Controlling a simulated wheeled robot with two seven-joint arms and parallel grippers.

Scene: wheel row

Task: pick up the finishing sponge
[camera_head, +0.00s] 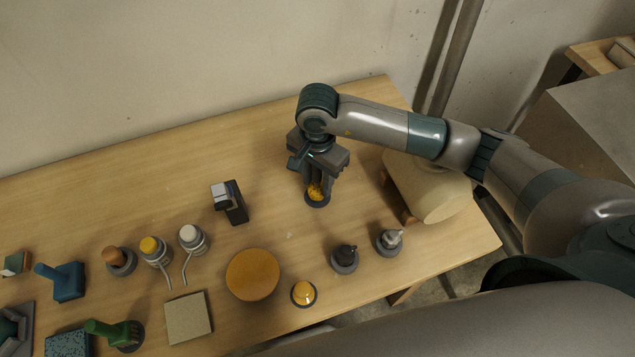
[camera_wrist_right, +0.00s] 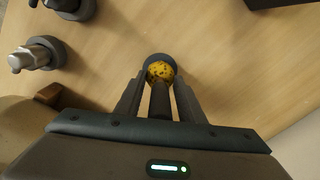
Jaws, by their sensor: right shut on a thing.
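The finishing sponge (camera_head: 316,191) looks like a small yellow, dark-speckled round piece at a dark grey round stand (camera_head: 317,203) on the table. My right gripper (camera_head: 318,184) reaches down over it from above and is shut on it. In the right wrist view the sponge (camera_wrist_right: 160,70) shows at the fingertips of the right gripper (camera_wrist_right: 159,80), with the stand's rim (camera_wrist_right: 161,57) around it. I cannot tell whether the sponge still touches the stand. My left gripper is not in view.
Left of the gripper stands a dark block with a silver top (camera_head: 230,203). A cream rounded body (camera_head: 430,190) lies close on the right. In front are an orange disc (camera_head: 252,275), a yellow-topped stand (camera_head: 303,293) and two dark stands (camera_head: 344,259). The back of the table is clear.

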